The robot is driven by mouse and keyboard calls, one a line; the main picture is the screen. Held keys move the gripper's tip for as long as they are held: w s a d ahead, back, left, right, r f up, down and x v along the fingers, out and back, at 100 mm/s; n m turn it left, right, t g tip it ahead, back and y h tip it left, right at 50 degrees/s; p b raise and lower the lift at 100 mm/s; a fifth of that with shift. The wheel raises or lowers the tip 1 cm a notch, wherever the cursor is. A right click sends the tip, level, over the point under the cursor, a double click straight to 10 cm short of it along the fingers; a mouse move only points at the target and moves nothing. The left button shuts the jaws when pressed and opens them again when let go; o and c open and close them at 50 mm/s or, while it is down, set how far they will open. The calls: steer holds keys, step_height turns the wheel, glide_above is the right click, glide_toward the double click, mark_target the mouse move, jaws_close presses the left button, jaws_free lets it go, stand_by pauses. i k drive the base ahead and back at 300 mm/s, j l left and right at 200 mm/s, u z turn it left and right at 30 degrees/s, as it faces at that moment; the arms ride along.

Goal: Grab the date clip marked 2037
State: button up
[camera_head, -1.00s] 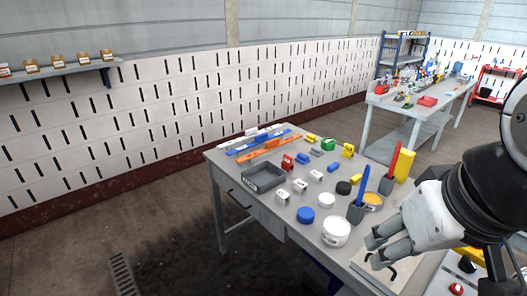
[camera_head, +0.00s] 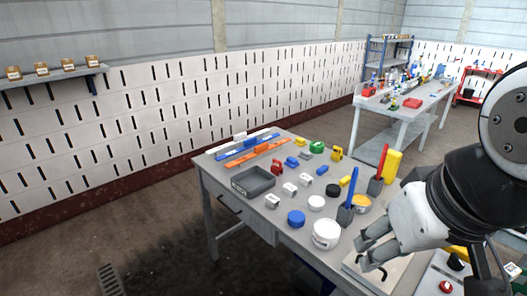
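Three small white blocks with dark marks stand in a diagonal row on the near workbench: a front one (camera_head: 272,201), a middle one (camera_head: 290,188) and a back one (camera_head: 304,179). They look like clips, but their marks are too small to read, so I cannot tell which bears 2037. My gripper (camera_head: 363,248) is at the right, over the bench's near right part. Its fingers look apart with nothing between them. It is well to the right of the white blocks and not touching them.
A grey tray (camera_head: 253,187) lies left of the blocks. A blue round lid (camera_head: 296,218), a white tub (camera_head: 326,235) and dark holders with a blue tool (camera_head: 352,188) and a red tool (camera_head: 379,162) stand between the blocks and my gripper. Another workbench (camera_head: 366,130) stands behind.

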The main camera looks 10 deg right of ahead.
mark_target(270, 200)
steer(key=i+j+z, duration=0.15)
steer(key=i+j, duration=0.25)
steer(key=i+j+z, duration=0.1)
steer(key=i+j, duration=0.25)
steer(key=j, duration=0.25)
